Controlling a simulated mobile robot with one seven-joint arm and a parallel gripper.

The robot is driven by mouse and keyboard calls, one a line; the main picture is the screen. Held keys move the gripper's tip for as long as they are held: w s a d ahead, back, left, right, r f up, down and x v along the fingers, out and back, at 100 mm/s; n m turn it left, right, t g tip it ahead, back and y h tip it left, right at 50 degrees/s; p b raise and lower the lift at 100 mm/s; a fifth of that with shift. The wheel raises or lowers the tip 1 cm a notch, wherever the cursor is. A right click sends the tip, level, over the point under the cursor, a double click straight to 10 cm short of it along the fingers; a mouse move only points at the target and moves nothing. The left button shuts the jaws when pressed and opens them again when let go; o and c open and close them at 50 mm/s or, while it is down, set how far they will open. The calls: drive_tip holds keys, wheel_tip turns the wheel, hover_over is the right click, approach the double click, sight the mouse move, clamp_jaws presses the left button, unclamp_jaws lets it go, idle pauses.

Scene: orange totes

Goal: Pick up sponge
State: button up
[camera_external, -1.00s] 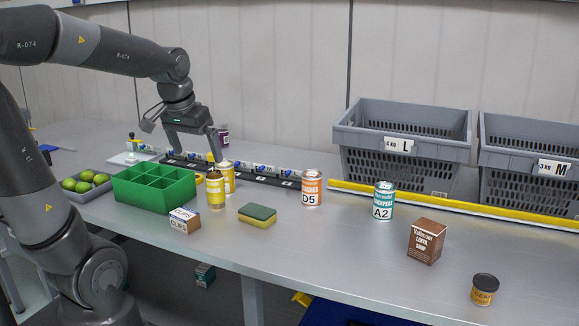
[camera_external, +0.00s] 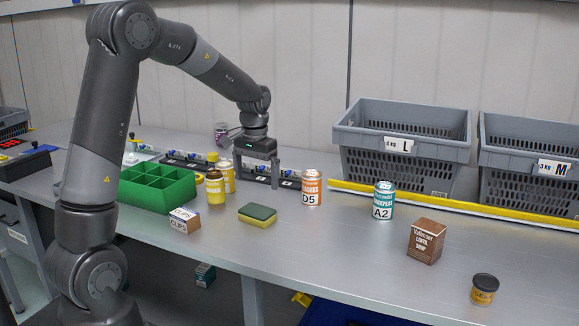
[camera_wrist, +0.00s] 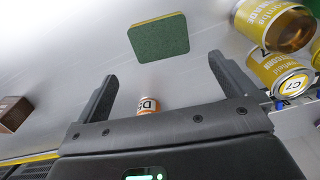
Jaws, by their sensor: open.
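The sponge (camera_external: 257,216) lies flat on the grey table near its front edge, green on top and yellow below. It also shows in the wrist view, its green face (camera_wrist: 160,38) beyond the fingertips. My gripper (camera_external: 258,184) is open and empty, above the table and behind the sponge, with its fingers pointing down. In the wrist view my gripper's two fingers (camera_wrist: 170,82) are spread apart with nothing between their tips. The sponge is apart from the gripper and unobstructed.
Yellow containers (camera_external: 216,188) stand close left of the gripper, beside a green divided box (camera_external: 150,205). An orange D5 can (camera_external: 311,188) stands to the right. A clips box (camera_external: 184,221) is left of the sponge. Grey crates (camera_external: 400,150) stand at the back right.

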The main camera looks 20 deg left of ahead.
sight(257, 210)
wheel_tip(257, 210, down, 9)
drive_tip(key=shift+s+f, duration=0.1)
drive_tip(key=shift+f, duration=0.1)
idle(0.3)
drive_tip(key=c, duration=0.8)
